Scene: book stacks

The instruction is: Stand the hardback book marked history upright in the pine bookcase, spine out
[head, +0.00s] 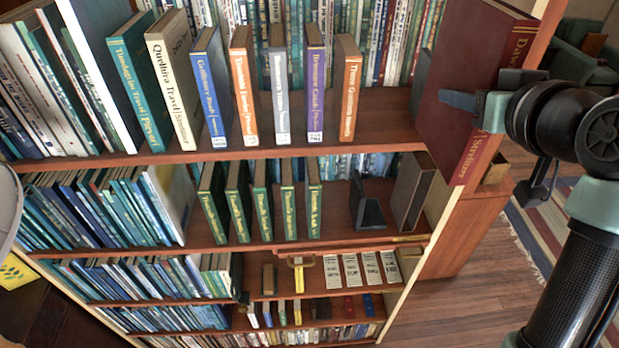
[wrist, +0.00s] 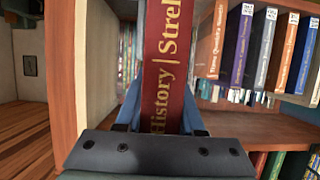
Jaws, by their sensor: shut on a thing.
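The dark red hardback book (head: 465,75) is at the right end of the bookcase's upper shelf (head: 385,120). It is roughly upright, its gold-lettered spine facing out toward me, and its lower part juts past the shelf front. In the wrist view the spine of this book (wrist: 165,75) reads "History | Strel…". My gripper (head: 478,108) is shut on the book near its spine; in the wrist view its fingers (wrist: 162,112) are on either side of it. The bookcase side panel (wrist: 85,70) is just left of the book there. Whether the book's bottom touches the shelf is hidden.
Left of the book is a bare stretch of shelf with a dark bookend (head: 421,78). Beyond it stands an orange book (head: 349,90) among several spaced books. The shelf below holds green books (head: 287,205), another black bookend (head: 366,208) and a dark upright box-like thing (head: 411,190).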

